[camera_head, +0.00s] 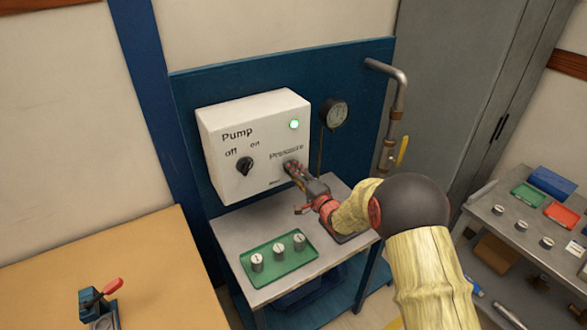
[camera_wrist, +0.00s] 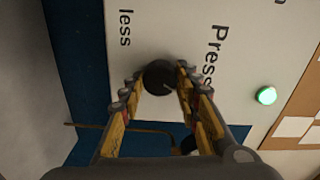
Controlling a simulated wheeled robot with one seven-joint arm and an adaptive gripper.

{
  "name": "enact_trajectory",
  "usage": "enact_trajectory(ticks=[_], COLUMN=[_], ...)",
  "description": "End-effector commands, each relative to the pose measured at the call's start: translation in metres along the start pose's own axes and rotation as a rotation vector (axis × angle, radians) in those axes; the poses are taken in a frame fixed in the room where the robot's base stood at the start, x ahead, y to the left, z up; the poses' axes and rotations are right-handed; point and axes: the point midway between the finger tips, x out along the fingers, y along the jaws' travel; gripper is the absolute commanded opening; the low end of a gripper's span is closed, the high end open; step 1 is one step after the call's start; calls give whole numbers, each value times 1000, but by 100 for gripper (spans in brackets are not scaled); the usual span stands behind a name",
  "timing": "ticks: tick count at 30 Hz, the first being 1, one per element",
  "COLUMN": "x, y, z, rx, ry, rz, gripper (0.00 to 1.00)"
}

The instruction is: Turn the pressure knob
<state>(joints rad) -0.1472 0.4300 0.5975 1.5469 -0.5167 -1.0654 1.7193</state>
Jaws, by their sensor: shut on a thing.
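The white pump box (camera_head: 225,140) stands against the blue panel, with a black pump knob (camera_head: 245,165) on its left and a lit green lamp (camera_head: 294,124) at its upper right. The lamp also shows in the wrist view (camera_wrist: 266,96). My gripper (camera_head: 292,167) reaches the Pressure label's area at the box's lower right and covers the pressure knob in the head view. In the wrist view the dark round pressure knob (camera_wrist: 158,77) sits between the fingertips of my gripper (camera_wrist: 160,78), which is shut on it. The word "less" shows beside the knob.
A gauge (camera_head: 335,113) and a bent pipe (camera_head: 398,95) with a yellow-handled valve are right of the box. A green tray (camera_head: 262,278) with three white-topped cylinders lies on the bench below. A side shelf (camera_head: 490,235) with trays is at right.

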Motion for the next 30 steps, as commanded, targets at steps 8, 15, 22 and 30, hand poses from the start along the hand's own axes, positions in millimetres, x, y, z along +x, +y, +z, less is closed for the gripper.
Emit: enact_trajectory(ticks=[8,15,22,30], x=[0,-1,-1,-1], y=[0,1,2,3], z=[-1,0,0,0], rx=[218,341,396,409], ry=[1,1,1,2], rz=[3,3,3,3], gripper=[7,7,7,7])
